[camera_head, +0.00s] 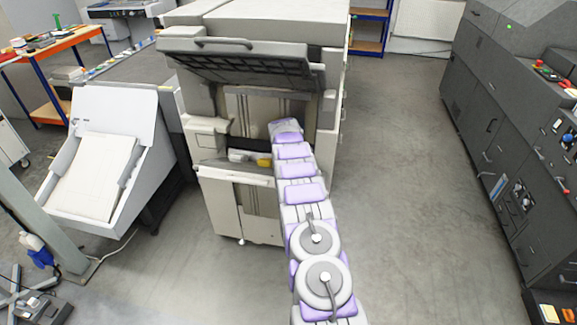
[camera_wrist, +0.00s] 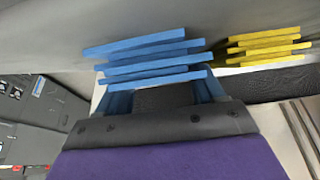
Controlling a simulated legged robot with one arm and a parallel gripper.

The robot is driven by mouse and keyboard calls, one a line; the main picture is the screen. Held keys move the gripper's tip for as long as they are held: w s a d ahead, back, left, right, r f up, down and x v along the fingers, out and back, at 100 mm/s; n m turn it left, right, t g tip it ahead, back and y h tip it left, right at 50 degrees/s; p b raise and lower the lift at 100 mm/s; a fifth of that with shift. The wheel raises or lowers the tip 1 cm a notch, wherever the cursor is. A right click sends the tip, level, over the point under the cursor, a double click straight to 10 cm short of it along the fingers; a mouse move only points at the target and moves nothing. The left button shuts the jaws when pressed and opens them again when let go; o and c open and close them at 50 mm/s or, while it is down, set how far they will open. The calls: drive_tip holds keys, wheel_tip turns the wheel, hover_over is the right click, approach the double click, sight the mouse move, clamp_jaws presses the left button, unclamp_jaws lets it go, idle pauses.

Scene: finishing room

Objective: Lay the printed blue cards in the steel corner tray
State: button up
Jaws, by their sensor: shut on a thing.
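In the wrist view, several printed blue cards (camera_wrist: 150,60) show as a fanned stack of thin edges, just beyond the dark front of my gripper (camera_wrist: 165,97). My gripper is shut on blue card stock; its fingertips are largely hidden, and I cannot tell how many cards it holds. Blue also shows on both sides of the dark jaw part. In the head view, my arm reaches into the open bay of the beige machine (camera_head: 220,185), and my gripper and the blue cards are hidden there. I cannot make out the steel corner tray in either view.
Several yellow cards (camera_wrist: 268,46) lie fanned right of the blue ones in the wrist view. Yellow also shows in the bay (camera_head: 264,162) beside my arm. The raised lid (camera_head: 240,62) hangs over the bay. A dark machine (camera_head: 500,120) stands right, beyond clear floor (camera_head: 400,170).

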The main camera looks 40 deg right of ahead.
drive_tip(key=shift+d+r, duration=0.15)
drive_tip(key=shift+r, duration=0.35)
wheel_tip(320, 180, up, 9)
drive_tip(key=p, duration=0.1)
drive_tip(key=shift+p, duration=0.35)
